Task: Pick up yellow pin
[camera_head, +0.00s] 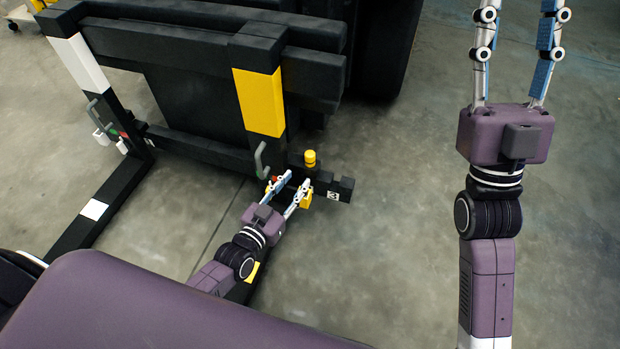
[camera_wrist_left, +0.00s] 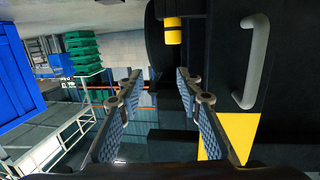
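The yellow pin (camera_head: 310,158) is a short yellow cylinder standing on the dark frame, just beyond my left gripper. It also shows in the left wrist view (camera_wrist_left: 173,31), above and ahead of the fingertips. My left gripper (camera_head: 296,181) is open, with a clear empty gap between its fingers in the wrist view (camera_wrist_left: 157,77). Its fingertips are close to the pin but apart from it. My right gripper (camera_head: 516,8) is open and empty over the floor at the right, with its tips at or past the top edge.
A black frame has a yellow-banded post (camera_head: 259,103) and a white-banded post (camera_head: 80,62). A grey handle (camera_head: 260,160) sits close left of my left gripper; it is large in the wrist view (camera_wrist_left: 252,62). A small yellow block (camera_head: 306,199) is beside the right finger. Floor at right is clear.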

